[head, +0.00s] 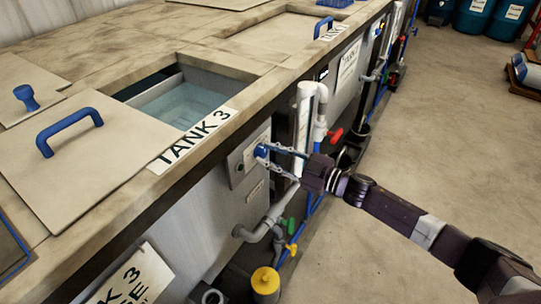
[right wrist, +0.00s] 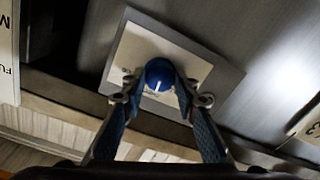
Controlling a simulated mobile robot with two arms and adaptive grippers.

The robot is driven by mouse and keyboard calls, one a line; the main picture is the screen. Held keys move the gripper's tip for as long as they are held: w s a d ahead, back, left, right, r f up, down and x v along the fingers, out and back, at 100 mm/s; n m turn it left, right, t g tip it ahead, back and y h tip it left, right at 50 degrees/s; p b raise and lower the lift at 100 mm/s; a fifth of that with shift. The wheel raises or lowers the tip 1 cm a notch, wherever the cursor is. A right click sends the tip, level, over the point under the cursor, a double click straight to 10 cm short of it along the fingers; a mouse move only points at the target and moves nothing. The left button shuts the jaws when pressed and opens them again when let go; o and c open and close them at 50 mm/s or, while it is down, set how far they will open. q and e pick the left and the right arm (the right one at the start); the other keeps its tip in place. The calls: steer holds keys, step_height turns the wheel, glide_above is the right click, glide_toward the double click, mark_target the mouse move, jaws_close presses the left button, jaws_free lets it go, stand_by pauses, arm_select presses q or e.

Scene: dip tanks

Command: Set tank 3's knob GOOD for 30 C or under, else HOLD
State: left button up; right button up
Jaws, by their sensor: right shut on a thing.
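Tank 3 (head: 137,115) is open in the head view, with pale bluish liquid (head: 190,106) inside and a TANK 3 label (head: 193,140) on its front edge. Below the label, a blue knob (head: 261,151) sits on a grey plate (head: 239,166) on the tank's front. My right gripper (head: 264,154) is shut on the knob, one finger at each side. In the right wrist view the blue knob (right wrist: 159,72) lies between the fingertips, with a white mark pointing toward the bottom of the picture. The plate's small lettering is unreadable. No temperature reading is legible. My left gripper is out of view.
A lid with a blue handle (head: 70,132) lies on the bench top. Beside the knob plate stand a white vertical pipe (head: 304,115) and a red valve handle (head: 335,135). Green and yellow valve handles (head: 291,249) sit lower.

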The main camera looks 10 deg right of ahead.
steer(key=n+b, duration=0.1)
steer(key=n, duration=0.4)
steer(key=n+b, duration=0.1)
steer(key=n, duration=0.4)
steer(key=shift+h, duration=0.3)
stand_by(0.4)
steer(key=o, duration=1.2)
steer(key=shift+c, duration=0.2)
steer(key=shift+s+d, duration=0.1)
steer(key=shift+s, duration=0.05)
steer(key=v, duration=1.1)
steer(key=shift+s+d, duration=0.25)
steer(key=shift+s, duration=0.05)
